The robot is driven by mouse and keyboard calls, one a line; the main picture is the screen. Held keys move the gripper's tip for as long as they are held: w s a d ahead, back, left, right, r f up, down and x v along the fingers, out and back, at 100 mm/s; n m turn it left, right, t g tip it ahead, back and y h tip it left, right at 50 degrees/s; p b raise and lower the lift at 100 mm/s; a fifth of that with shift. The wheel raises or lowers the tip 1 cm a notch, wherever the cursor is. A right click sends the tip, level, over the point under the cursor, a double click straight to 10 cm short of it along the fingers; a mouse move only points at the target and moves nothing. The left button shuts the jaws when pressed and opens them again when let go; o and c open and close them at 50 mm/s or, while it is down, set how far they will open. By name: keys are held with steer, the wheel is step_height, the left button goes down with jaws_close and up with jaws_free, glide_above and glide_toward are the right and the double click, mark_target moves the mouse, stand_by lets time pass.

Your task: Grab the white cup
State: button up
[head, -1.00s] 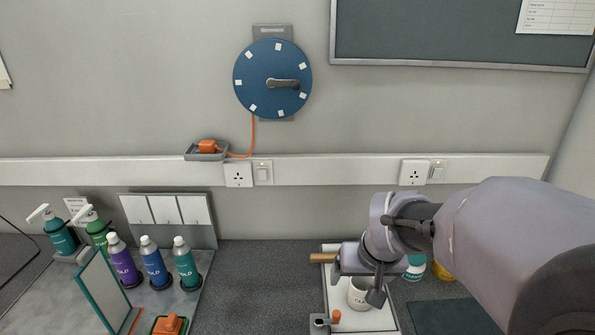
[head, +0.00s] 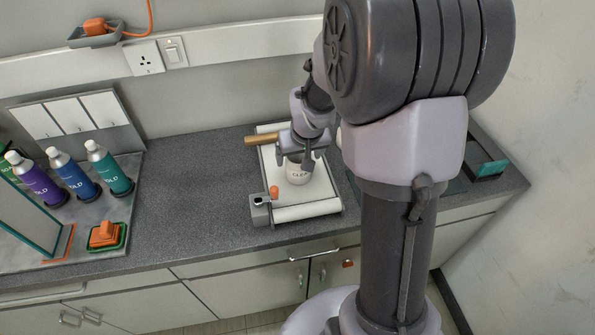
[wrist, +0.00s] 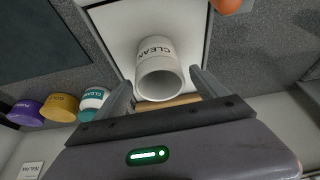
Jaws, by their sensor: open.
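The white cup (head: 298,172), with dark lettering reading CLEAN, stands on a white tray-like board (head: 322,196) on the counter. It also shows in the wrist view (wrist: 157,72), its open rim toward my gripper. My gripper (head: 302,160) is at the cup in the head view, partly covering its upper part. In the wrist view my gripper (wrist: 160,88) is open, with one finger on each side of the cup's rim. I see small gaps between fingers and cup, and no clear contact.
A wooden handle (head: 262,140) sticks out left of the board. A grey fitting with an orange knob (head: 273,191) is at its front left corner. Purple, yellow and teal-labelled containers (wrist: 60,106) stand nearby. Bottles (head: 108,168) and an orange block (head: 104,234) are at left.

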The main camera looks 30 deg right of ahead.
steer(key=shift+x, duration=1)
steer(key=shift+r, duration=0.15)
steer(key=c, duration=1.7)
jaws_close()
steer(key=shift+r, duration=0.15)
